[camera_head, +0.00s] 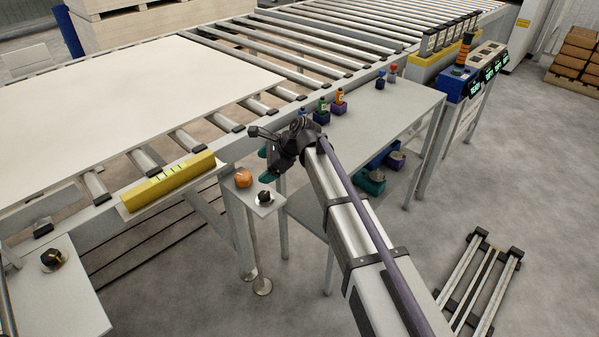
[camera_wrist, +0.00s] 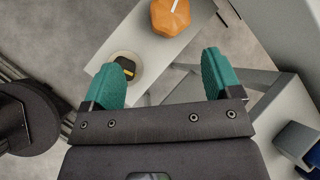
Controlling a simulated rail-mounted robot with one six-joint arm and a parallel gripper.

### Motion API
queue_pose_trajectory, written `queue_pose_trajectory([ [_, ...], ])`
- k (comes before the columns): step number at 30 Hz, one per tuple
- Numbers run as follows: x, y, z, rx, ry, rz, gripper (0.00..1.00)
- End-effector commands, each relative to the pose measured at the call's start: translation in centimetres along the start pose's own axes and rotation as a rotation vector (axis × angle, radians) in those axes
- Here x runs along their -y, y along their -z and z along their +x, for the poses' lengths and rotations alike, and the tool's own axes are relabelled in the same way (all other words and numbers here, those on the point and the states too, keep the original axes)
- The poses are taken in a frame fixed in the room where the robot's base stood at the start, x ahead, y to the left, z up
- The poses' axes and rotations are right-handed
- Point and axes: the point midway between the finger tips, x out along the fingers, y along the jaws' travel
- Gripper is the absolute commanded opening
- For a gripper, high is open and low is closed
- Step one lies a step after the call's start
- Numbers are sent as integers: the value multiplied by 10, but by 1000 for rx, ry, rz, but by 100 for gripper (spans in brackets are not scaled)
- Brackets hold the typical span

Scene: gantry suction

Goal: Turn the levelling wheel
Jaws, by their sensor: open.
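My gripper (camera_head: 265,165) is open, its two teal fingers apart, with nothing between them. It hangs near the small grey stand (camera_head: 254,189) at the front of the roller conveyor. An orange faceted knob (camera_head: 243,179) sits on that stand. In the wrist view the orange knob (camera_wrist: 170,16) has a pale mark on top and lies beyond the fingertips. A dark round knob (camera_head: 264,197) on a pale disc is on the same stand. In the wrist view this dark knob (camera_wrist: 124,68) shows a yellow mark beside the left finger. I cannot tell which knob is the levelling wheel.
A yellow spirit level (camera_head: 145,194) lies along the conveyor's front edge, beside a large white board (camera_head: 120,90). A grey table (camera_head: 400,108) with small bottles stands right of my gripper. Another dark knob (camera_head: 53,259) is on a table at lower left.

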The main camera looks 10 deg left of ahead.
Motion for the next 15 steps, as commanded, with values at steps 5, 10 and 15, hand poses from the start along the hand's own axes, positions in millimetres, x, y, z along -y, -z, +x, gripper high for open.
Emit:
queue_pose_trajectory([
  [5,12,-11,-3,62,37,376,84],
  [10,12,-10,-2,60,36,415,84],
  [15,12,-7,19,59,35,412,84],
])
